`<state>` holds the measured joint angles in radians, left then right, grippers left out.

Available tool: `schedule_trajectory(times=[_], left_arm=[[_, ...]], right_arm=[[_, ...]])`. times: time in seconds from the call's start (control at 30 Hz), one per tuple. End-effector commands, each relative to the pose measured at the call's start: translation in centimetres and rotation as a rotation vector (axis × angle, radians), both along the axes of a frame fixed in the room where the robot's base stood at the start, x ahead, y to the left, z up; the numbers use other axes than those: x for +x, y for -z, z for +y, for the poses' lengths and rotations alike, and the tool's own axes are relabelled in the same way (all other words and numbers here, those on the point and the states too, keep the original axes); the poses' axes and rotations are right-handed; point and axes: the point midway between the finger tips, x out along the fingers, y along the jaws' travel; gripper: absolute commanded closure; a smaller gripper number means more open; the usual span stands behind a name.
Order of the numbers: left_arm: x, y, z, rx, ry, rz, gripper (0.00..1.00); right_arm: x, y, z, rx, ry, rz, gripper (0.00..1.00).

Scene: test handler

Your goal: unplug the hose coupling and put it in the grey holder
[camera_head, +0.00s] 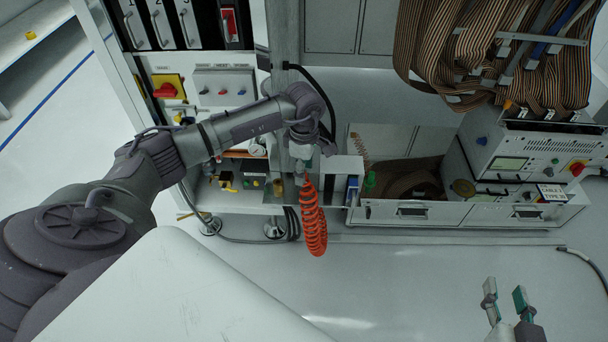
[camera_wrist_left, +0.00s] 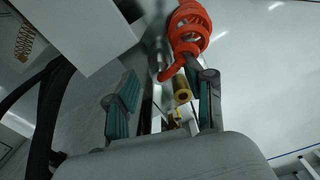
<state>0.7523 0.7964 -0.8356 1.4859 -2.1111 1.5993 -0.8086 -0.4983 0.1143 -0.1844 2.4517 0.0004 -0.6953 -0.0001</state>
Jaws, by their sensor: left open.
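The orange coiled hose (camera_head: 315,222) hangs in front of the equipment in the head view and shows at the top of the left wrist view (camera_wrist_left: 188,28). A brass-coloured coupling (camera_wrist_left: 182,90) is at the hose's near end. My left gripper (camera_head: 301,163) is at the top of the hose. In the left wrist view its green-padded fingers (camera_wrist_left: 166,98) are apart, with the coupling between them, closer to the right finger. Whether a finger touches it I cannot tell. My right gripper (camera_head: 505,292) is open and empty at lower right. I cannot clearly identify the grey holder.
A white box (camera_head: 341,176) stands just right of the hose and fills the upper left of the wrist view (camera_wrist_left: 85,35). A control panel (camera_head: 223,86) is behind my left arm. A drawer unit (camera_head: 413,212) stands to the right. Floor in front is mostly clear.

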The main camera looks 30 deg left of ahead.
Motion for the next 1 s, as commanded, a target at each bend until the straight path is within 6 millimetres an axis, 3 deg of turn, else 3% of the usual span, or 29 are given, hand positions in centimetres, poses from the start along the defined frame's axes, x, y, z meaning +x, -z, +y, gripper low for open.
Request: schedule_trajectory(times=[0.2, 0.43, 1.0], left_arm=[[0.1, -5.0, 0.0, 0.000, 0.000, -0.005, 0.47], [0.1, -8.4, 0.0, 0.001, 0.000, -0.003, 0.47], [0.0, -9.2, 0.0, 0.000, 0.000, 0.000, 0.47]], right_arm=[[0.0, 0.0, 0.0, 0.001, 0.001, 0.000, 0.60], [0.0, 0.0, 0.0, 0.001, 0.001, 0.000, 0.60], [0.0, 0.0, 0.0, 0.001, 0.001, 0.000, 0.60]])
